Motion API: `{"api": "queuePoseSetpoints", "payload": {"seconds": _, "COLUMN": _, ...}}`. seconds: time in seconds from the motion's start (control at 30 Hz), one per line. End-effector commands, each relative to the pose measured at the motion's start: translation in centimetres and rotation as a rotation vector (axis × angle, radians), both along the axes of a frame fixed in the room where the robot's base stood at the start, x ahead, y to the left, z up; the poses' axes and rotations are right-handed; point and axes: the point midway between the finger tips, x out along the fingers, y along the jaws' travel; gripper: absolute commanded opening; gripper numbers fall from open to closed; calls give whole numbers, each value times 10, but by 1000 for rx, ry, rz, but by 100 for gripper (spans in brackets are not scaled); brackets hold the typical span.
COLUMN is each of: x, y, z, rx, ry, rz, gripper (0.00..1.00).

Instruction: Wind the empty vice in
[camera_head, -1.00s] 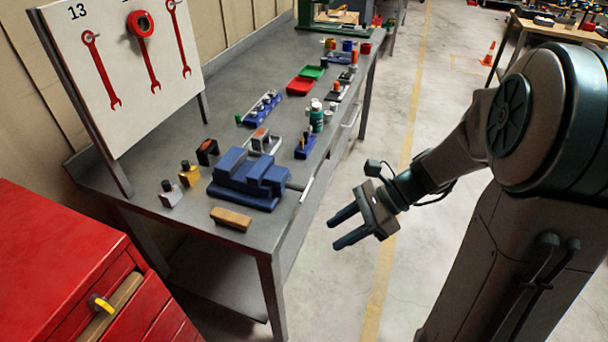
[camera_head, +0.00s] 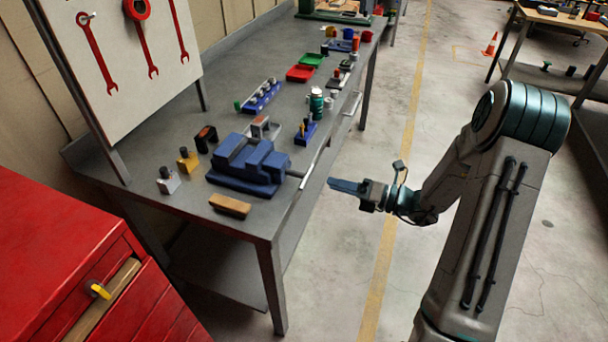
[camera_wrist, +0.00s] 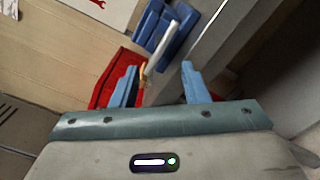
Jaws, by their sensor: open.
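The blue vice (camera_head: 236,184) sits on the near end of the grey workbench. Its screw sticks out to the right past the front edge, with a pale handle bar (camera_head: 313,167) at its end. In the wrist view the vice (camera_wrist: 160,28) is at the top, and the pale bar (camera_wrist: 158,54) shows between and beyond my fingertips. My gripper (camera_head: 331,184) is off the bench's front side, right of the handle and apart from it, fingers pointing left towards it. The wrist view shows its fingers (camera_wrist: 159,76) apart with nothing held. The gap between the vice jaws is hard to make out.
A wooden block (camera_head: 230,206) lies in front of the vice. Small blocks, a green bottle (camera_head: 316,104) and coloured trays (camera_head: 300,73) stand around and behind it. A red drawer cabinet (camera_head: 60,250) is at the left. The floor aisle right of the bench (camera_head: 400,150) is clear.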

Motion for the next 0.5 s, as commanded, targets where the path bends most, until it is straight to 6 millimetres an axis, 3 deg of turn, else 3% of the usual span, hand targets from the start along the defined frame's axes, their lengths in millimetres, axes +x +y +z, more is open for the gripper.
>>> {"api": "queuePoseSetpoints", "payload": {"seconds": 0.2, "x": 16, "y": 47, "z": 1, "rx": 0, "ry": 1, "rz": 4, "gripper": 41}}
{"api": "queuePoseSetpoints", "payload": {"seconds": 0.5, "x": 30, "y": 85, "z": 0, "rx": -2, "ry": 0, "rz": 1, "gripper": 41}}
